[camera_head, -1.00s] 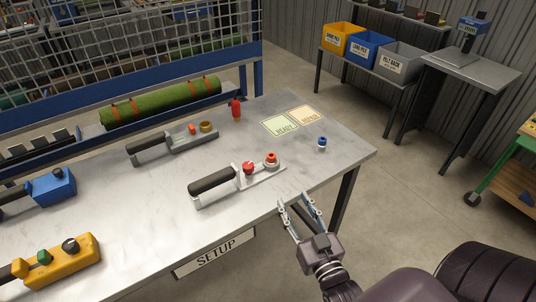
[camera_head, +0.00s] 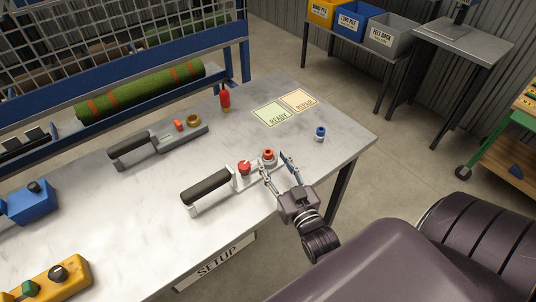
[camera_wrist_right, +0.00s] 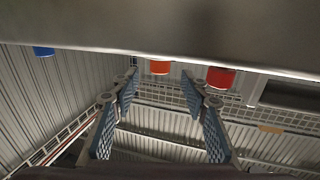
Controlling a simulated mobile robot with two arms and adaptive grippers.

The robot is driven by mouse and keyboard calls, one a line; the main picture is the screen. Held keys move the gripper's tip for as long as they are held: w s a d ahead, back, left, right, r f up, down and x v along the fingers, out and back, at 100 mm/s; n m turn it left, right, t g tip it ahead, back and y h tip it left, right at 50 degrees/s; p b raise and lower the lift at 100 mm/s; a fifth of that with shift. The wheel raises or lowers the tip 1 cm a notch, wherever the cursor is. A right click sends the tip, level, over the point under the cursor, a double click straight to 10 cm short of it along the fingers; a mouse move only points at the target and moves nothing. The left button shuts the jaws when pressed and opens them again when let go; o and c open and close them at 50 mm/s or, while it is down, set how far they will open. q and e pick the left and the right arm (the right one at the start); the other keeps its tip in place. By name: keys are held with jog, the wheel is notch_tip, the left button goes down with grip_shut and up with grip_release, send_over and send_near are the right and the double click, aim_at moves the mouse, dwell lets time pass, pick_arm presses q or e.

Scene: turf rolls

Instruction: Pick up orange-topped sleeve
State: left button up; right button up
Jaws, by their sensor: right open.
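The orange-topped sleeve (camera_head: 269,155) stands at the right end of a grey tool plate with a black handle (camera_head: 206,184), beside a red knob (camera_head: 244,168). My right gripper (camera_head: 276,164) is open and empty at the table's front edge, just in front of the sleeve. In the right wrist view, which looks upside down, the orange part (camera_wrist_right: 160,67) lies between and beyond the two fingertips (camera_wrist_right: 160,78). The red knob (camera_wrist_right: 221,77) shows to its right. I cannot tell whether the fingers reach around the sleeve. My left gripper is out of view.
A blue-topped piece (camera_head: 320,133) stands to the right, near the ready card (camera_head: 270,114) and repair card (camera_head: 298,100). The table's right corner is clear.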

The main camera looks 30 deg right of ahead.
aim_at(270, 155)
jog(key=w, duration=0.3)
jog(key=shift+d+f, duration=0.1)
jog(key=shift+d, duration=0.2)
jog(key=shift+s, duration=0.1)
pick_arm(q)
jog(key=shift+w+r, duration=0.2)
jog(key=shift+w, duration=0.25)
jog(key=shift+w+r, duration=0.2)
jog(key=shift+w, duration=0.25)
pick_arm(e)
grip_shut()
